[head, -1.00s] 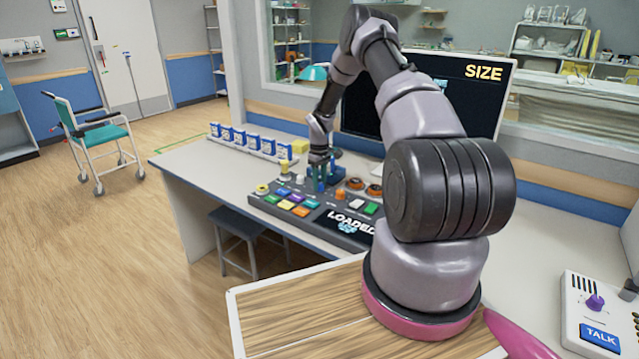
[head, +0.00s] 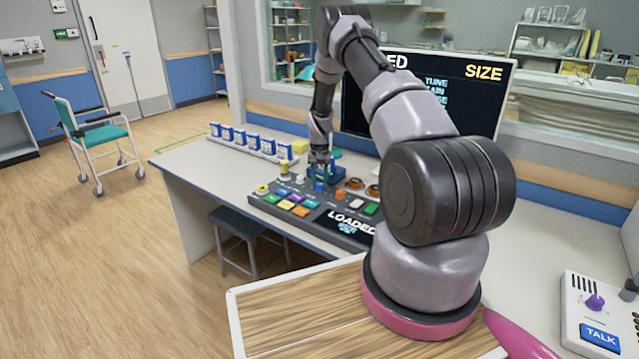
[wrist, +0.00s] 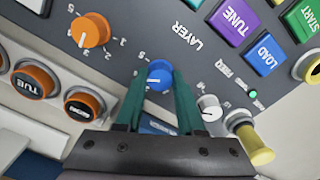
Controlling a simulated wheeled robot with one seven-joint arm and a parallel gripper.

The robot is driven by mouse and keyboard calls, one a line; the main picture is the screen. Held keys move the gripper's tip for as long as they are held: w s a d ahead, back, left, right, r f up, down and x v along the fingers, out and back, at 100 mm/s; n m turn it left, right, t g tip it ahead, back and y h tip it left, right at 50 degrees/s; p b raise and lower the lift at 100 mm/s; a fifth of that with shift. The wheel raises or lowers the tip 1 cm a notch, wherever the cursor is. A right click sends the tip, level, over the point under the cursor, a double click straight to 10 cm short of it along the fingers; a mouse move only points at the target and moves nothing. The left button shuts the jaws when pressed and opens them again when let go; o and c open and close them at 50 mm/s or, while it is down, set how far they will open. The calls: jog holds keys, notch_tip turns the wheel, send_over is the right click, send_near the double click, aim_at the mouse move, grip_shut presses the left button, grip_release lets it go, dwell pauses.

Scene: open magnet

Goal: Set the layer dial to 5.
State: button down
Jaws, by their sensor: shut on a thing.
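The blue layer dial (wrist: 158,75) stands on the grey console beside the printed word LAYER in the wrist view. My gripper (wrist: 157,88) has its green fingers on either side of this dial and is shut on it. A white mark shows on the dial's near side, and digits are printed around it. The fingers hide part of the scale, so I cannot tell which number it points to. In the head view my gripper (head: 319,176) is down at the console (head: 270,209), among its knobs.
An orange dial (wrist: 90,30) and a white dial (wrist: 209,107) flank the blue one. A yellow-topped knob (wrist: 250,140) and coloured buttons such as LOAD (wrist: 264,55) are close by. A monitor (head: 470,95) stands behind, and a row of blue-and-white boxes (head: 240,137) at the left.

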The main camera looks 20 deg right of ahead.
aim_at(320, 184)
jog(key=m, duration=0.4)
jog(key=shift+m, duration=1.9)
jog(key=c, duration=0.5)
grip_release()
notch_tip(320, 184, up, 11)
jog(key=shift+f, duration=0.1)
